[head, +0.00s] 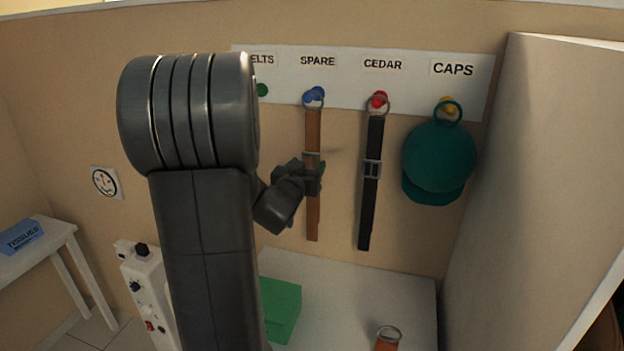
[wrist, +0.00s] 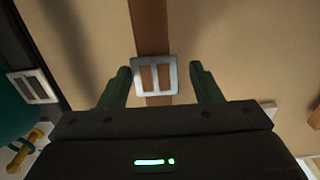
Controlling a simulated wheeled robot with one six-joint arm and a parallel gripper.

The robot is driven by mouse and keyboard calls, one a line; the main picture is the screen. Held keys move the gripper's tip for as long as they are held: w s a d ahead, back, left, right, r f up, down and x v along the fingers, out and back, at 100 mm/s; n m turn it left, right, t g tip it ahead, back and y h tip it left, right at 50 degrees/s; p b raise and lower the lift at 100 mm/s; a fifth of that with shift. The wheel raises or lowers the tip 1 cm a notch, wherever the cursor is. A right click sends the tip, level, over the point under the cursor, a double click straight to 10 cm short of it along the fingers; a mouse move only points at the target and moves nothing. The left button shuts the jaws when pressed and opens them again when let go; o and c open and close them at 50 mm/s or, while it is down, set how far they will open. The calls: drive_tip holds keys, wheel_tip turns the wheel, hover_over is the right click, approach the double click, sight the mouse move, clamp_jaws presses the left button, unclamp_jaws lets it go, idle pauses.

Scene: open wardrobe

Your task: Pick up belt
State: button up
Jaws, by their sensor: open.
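A brown belt (head: 313,218) hangs by a ring from the blue peg (head: 314,95) under the SPARE label. A black belt (head: 364,225) with a metal buckle hangs from the red peg (head: 379,101) under CEDAR. My gripper (head: 316,170) is at the brown belt's buckle height. In the wrist view, my open gripper (wrist: 160,70) has one finger on each side of the brown belt's buckle (wrist: 155,77), with gaps on both sides. The black belt's buckle (wrist: 35,86) is off to the left there. My arm partly hides the BELTS label beside the green peg (head: 262,90).
A teal cap (head: 438,160) hangs from the yellow peg (head: 447,104) under CAPS. A wardrobe side panel (head: 535,190) stands at right. A side table (head: 62,240) holds a tissue box (head: 22,236).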

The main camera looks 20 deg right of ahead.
sight(311, 161)
drive_tip(key=x, duration=0.1)
drive_tip(key=p+x, duration=0.1)
drive_tip(key=x, duration=0.2)
drive_tip(key=shift+s+d+r+p, duration=0.2)
drive_tip(key=shift+d+r+p, duration=0.05)
drive_tip(key=shift+r+p, duration=0.15)
drive_tip(key=shift+w+d+f, duration=0.1)
drive_tip(key=shift+w+d, duration=0.2)
drive_tip(key=shift+w, duration=0.2)
drive_tip(key=shift+c, duration=0.5)
clamp_jaws()
